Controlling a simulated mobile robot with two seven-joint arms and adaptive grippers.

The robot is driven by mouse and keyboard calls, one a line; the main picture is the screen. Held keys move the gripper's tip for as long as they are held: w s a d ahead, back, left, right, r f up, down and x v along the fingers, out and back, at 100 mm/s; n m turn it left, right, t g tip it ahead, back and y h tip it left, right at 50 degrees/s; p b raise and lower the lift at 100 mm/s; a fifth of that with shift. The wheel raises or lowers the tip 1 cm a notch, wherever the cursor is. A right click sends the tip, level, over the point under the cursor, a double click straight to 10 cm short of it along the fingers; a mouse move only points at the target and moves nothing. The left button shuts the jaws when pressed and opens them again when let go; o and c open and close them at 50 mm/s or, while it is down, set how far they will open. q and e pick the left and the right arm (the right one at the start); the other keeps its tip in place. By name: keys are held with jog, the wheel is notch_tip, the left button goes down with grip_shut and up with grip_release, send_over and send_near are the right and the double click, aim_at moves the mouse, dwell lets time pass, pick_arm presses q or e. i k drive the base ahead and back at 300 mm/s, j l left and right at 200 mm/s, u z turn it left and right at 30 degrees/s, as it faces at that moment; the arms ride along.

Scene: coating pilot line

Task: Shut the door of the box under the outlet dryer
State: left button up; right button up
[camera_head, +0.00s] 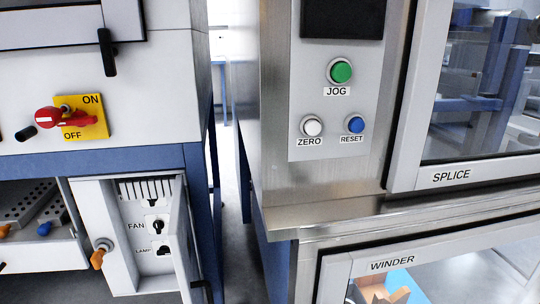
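The box (93,215) sits at the lower left under the blue frame of a white machine. Its front is open, showing vent slots and switches marked FAN (157,226) and LAMP (162,250). A narrow grey panel, which looks like its door (181,240), stands swung out at the box's right side, seen nearly edge-on. A dark handle (200,287) shows near its lower end, partly cut off by the picture edge. Neither of my grippers is in view.
A red ON/OFF switch (62,116) and a black handle (107,52) stick out above the box.

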aim_at(191, 282)
jog(key=l+u, duration=0.45)
jog(key=k+l+u, duration=0.15)
jog(key=u, duration=0.35)
